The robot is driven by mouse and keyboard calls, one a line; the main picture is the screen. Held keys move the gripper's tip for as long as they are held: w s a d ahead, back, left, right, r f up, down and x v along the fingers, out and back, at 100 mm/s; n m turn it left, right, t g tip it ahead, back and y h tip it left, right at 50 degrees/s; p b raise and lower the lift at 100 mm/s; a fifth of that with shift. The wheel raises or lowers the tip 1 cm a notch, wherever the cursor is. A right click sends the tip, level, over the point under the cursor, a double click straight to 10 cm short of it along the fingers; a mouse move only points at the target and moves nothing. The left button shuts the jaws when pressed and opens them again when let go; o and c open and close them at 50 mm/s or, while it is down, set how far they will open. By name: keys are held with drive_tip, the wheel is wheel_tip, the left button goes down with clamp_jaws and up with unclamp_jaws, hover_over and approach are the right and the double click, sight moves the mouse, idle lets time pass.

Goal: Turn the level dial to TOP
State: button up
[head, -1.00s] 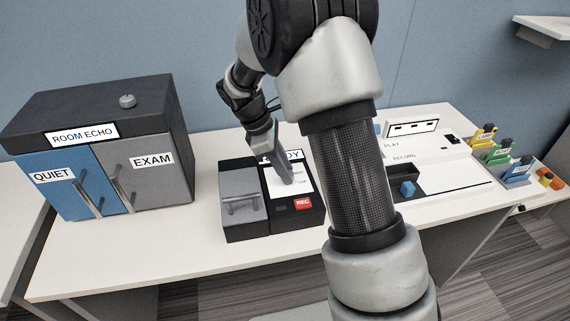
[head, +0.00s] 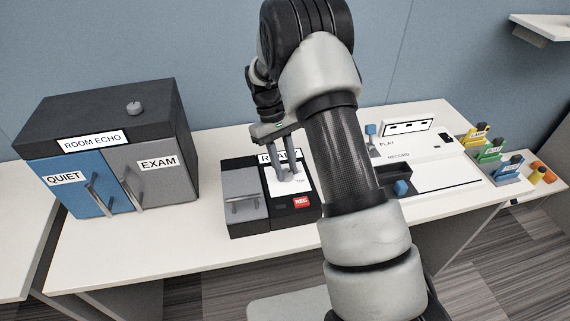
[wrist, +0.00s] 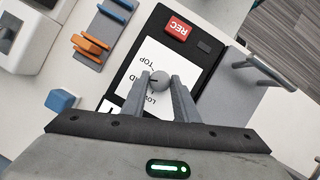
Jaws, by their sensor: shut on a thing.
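The level dial (wrist: 159,82) is a small round grey knob with a dark mark, on a white label panel with TOP and other partly hidden words. In the wrist view its mark points left, below the word TOP (wrist: 153,61). The panel (head: 301,188) is on the black recorder unit in the head view. My gripper (wrist: 160,86) comes down over the panel and is shut on the dial, one finger on each side. In the head view the fingers (head: 287,170) hide the dial.
A red REC button (head: 301,202) and a grey door with a handle (head: 243,198) are beside the panel. The blue and grey ROOM ECHO cabinet (head: 105,150) stands left. A white PLAY/RECORD unit (head: 430,150) and coloured tabs (head: 490,150) are right. The table front (head: 190,245) is clear.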

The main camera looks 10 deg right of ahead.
drive_tip(key=m, duration=0.2)
drive_tip(key=m+y, duration=0.1)
drive_tip(key=m, duration=0.1)
drive_tip(key=m+y+p, duration=0.1)
drive_tip(key=shift+w+d+m, duration=0.1)
drive_tip(key=shift+d+m, duration=0.15)
drive_tip(key=shift+m, duration=0.15)
drive_tip(key=m+y, duration=0.2)
drive_tip(key=m, duration=0.2)
drive_tip(key=shift+d+m, duration=0.1)
drive_tip(key=shift+m, duration=0.2)
drive_tip(key=o, duration=1.1)
drive_tip(key=shift+c, duration=0.2)
drive_tip(key=p+v, duration=0.1)
drive_tip(key=v, duration=1.6)
drive_tip(key=shift+s+d+r, duration=0.15)
drive_tip(key=shift+s+r, duration=0.1)
drive_tip(key=shift+s, duration=0.05)
